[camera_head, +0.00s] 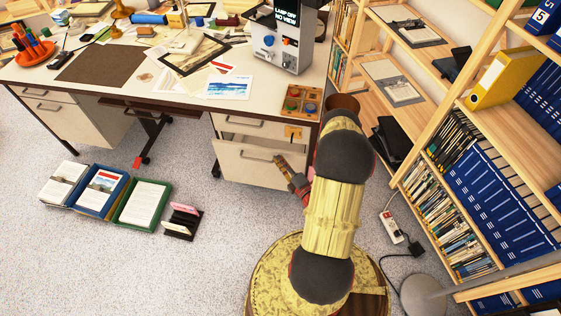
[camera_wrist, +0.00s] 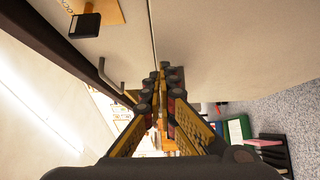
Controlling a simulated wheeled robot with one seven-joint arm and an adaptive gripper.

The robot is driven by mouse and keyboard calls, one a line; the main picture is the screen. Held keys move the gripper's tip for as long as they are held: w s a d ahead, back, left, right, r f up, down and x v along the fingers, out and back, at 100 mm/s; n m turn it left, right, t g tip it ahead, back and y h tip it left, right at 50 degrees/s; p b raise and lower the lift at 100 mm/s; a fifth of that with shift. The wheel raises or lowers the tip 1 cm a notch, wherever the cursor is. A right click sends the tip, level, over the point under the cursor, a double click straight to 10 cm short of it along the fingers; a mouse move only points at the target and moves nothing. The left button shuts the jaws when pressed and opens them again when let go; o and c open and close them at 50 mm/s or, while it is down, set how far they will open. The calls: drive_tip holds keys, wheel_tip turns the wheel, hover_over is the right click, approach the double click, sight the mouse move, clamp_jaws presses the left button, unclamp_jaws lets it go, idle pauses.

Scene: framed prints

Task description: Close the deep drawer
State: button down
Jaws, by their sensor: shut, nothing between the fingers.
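The deep drawer (camera_head: 247,172) is the lower, pale front in the desk's right pedestal, with a bar handle near its top. In the head view its front appears to stand somewhat out from the drawer above, but the gap is hard to judge. In the wrist view its pale front (camera_wrist: 225,45) fills the upper right. My gripper (camera_head: 279,161) is at the right part of this front, close to it; contact cannot be told. In the wrist view the fingertips of my gripper (camera_wrist: 162,72) are together and empty, near the seam between the drawers.
The upper drawer (camera_head: 238,127) carries a yellow plate with a padlock (camera_wrist: 85,25) and a handle (camera_wrist: 107,73). Paper trays (camera_head: 142,203) and a small black holder (camera_head: 182,221) sit on the floor at left. A shelf (camera_head: 450,150) and power strip (camera_head: 391,226) are at right.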

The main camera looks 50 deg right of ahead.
drive_tip(key=w+d, duration=0.3)
drive_tip(key=d, duration=0.3)
drive_tip(key=shift+w, duration=0.15)
drive_tip(key=shift+r, duration=0.1)
